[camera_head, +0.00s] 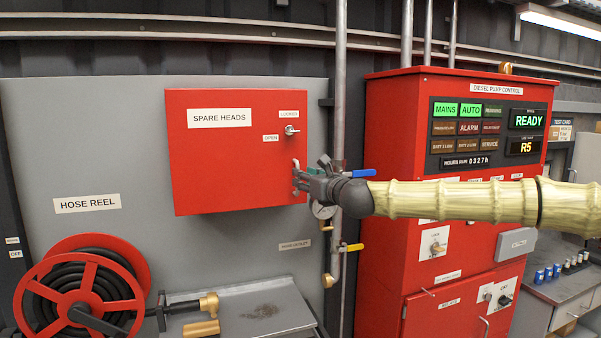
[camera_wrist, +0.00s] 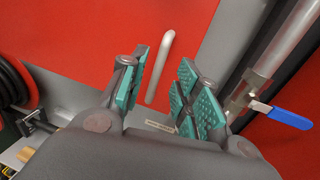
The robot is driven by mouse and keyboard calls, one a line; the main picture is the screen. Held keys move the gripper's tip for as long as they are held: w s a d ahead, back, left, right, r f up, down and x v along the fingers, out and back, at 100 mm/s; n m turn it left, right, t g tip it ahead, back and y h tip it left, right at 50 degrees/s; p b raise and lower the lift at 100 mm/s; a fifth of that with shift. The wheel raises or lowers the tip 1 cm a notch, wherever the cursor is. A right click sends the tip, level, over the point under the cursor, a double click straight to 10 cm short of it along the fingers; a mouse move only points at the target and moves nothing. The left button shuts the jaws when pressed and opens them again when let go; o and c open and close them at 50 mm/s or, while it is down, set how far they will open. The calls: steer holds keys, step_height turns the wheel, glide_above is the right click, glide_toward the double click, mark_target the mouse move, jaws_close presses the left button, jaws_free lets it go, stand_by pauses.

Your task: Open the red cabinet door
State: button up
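The red cabinet (camera_head: 240,165) labelled SPARE HEADS hangs on a grey panel, and its door looks shut. A silver turn latch (camera_head: 291,130) sits at its upper right, beside an OPEN label. A pale bar handle (camera_head: 296,176) is at the door's right edge, partly hidden by my gripper. My gripper (camera_head: 304,180) is at that edge, reaching in from the right. In the wrist view, its teal-padded fingers are apart and the handle (camera_wrist: 160,68) shows between them, with gaps on both sides. I cannot tell how deep the handle sits between the pads.
A vertical pipe (camera_head: 340,90) with a blue-levered valve (camera_head: 360,173) runs just right of the cabinet. The red pump control cabinet (camera_head: 390,150) stands further right. A hose reel (camera_head: 85,290) and a grey bench (camera_head: 250,310) are below. The space before the door's left part looks clear.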

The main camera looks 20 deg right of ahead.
steer(key=shift+p+x, duration=0.4)
steer(key=shift+x, duration=1.15)
jaws_close()
